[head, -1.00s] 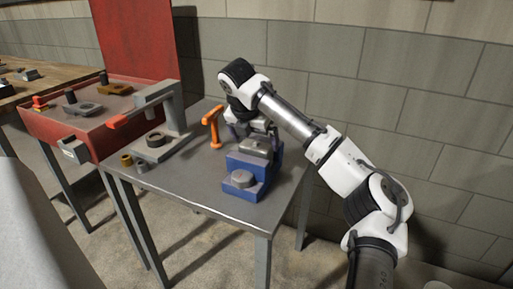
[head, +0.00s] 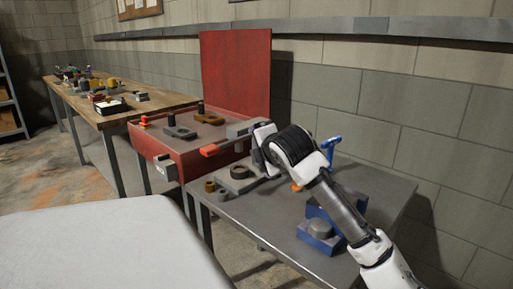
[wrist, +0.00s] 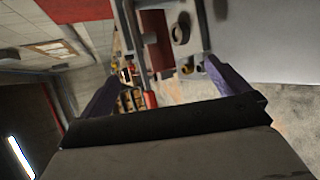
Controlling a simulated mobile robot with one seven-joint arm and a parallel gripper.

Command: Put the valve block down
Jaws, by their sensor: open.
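My gripper (wrist: 163,66) is open, with its two purple fingers apart and nothing held between them in the wrist view. In the head view its fingers are hidden by my wrist, which hangs over the left part of the grey metal table (head: 270,222). A blue stepped stand (head: 309,239) is on that table, partly behind my arm. A grey round piece (head: 320,228) sits on its lower step. The upper step is mostly hidden by my arm. I cannot make out the valve block for certain.
A grey fixture with a red-orange handle (head: 211,149) stands close to my wrist. Small brass bushings (head: 210,186) lie near it. A red tray (head: 180,155) with loose parts and a wooden bench (head: 90,108) extend leftward. The table's front is clear.

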